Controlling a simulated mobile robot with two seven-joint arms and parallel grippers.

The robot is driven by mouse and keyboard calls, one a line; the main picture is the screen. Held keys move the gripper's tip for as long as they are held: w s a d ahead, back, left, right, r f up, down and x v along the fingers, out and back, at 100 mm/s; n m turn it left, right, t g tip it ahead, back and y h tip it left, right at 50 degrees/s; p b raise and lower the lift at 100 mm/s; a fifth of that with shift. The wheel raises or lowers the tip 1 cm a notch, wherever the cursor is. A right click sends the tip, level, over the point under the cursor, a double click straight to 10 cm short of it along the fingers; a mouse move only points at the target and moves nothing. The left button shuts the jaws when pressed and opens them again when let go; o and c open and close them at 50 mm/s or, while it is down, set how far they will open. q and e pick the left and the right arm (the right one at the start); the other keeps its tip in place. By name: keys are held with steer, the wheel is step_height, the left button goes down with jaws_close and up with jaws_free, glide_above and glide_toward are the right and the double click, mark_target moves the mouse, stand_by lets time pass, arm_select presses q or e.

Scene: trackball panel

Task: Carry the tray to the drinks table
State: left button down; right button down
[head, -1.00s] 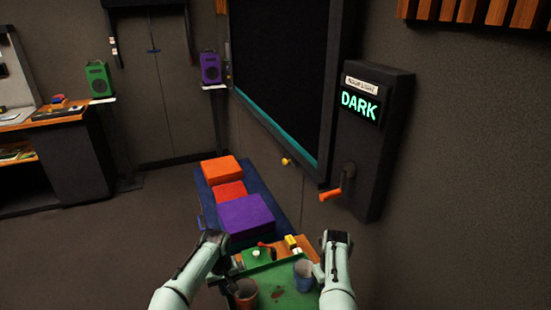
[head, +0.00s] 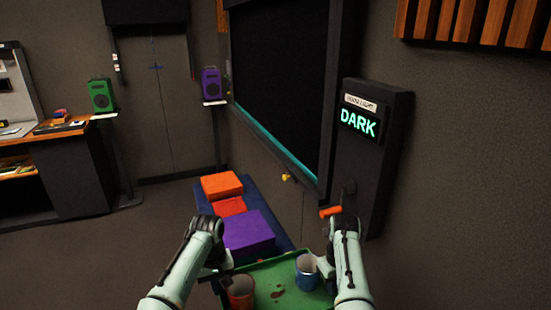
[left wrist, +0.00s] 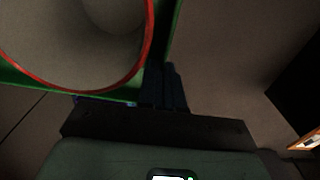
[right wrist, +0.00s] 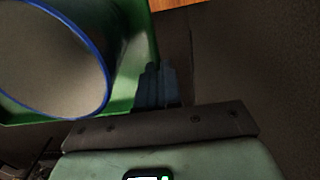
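The green tray (head: 268,270) is at the bottom middle of the head view. A red-rimmed cup (head: 240,292) stands at its left side and a blue-rimmed cup (head: 307,273) at its right side. Dark spots mark the tray floor between them. My left gripper (left wrist: 163,88) is shut on the tray's left edge, beside the red-rimmed cup. My right gripper (right wrist: 157,88) is shut on the right edge, beside the blue-rimmed cup. Both cups look upright. The near edge of the tray is cut off in the head view. I cannot tell which surface is the drinks table.
A purple block (head: 248,232) and an orange block (head: 221,186) sit on a dark blue base beyond the tray. A wall box reading DARK, with an orange-handled crank (head: 330,211), is close at right. A wooden-topped desk (head: 45,135) stands far left. Open floor lies at left.

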arm_select(q)
steer(key=shift+r, duration=0.5)
arm_select(e)
steer(key=shift+r, duration=0.5)
arm_select(q)
steer(key=shift+f, duration=0.1)
